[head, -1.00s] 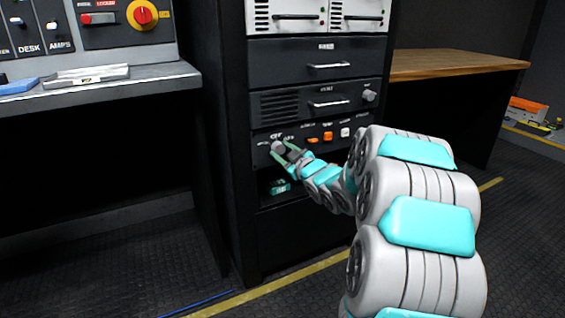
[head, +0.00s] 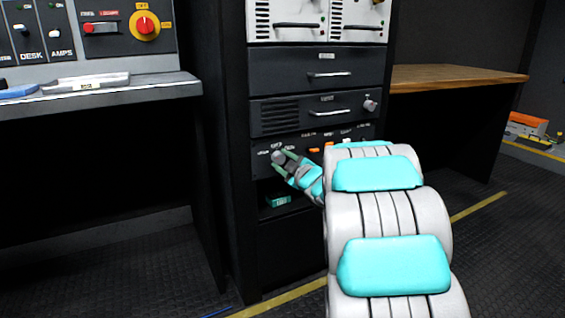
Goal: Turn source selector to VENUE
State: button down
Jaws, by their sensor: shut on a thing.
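The source selector (head: 277,157) is a small grey knob at the left of a dark rack panel (head: 259,166), with small white lettering around it that is too blurred to read. My gripper (head: 279,160) is at the knob, its two green-edged fingers on either side of it and shut on it. My arm reaches in from the lower right. The knob's pointer direction cannot be made out.
Orange and white buttons (head: 328,147) sit right of the knob, partly behind my arm. A drawer with a handle (head: 327,112) is above. A green box (head: 278,200) lies in the open bay below. A desk (head: 150,88) stands left, a wooden table (head: 440,76) right.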

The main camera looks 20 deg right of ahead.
jog(key=shift+f, duration=0.15)
jog(key=shift+c, duration=1.8)
grip_release()
jog(key=s, duration=0.8)
jog(key=shift+d+r+p, duration=0.2)
jog(key=shift+r+p, duration=0.05)
jog(key=shift+p, duration=0.2)
jog(key=shift+w+r, duration=0.1)
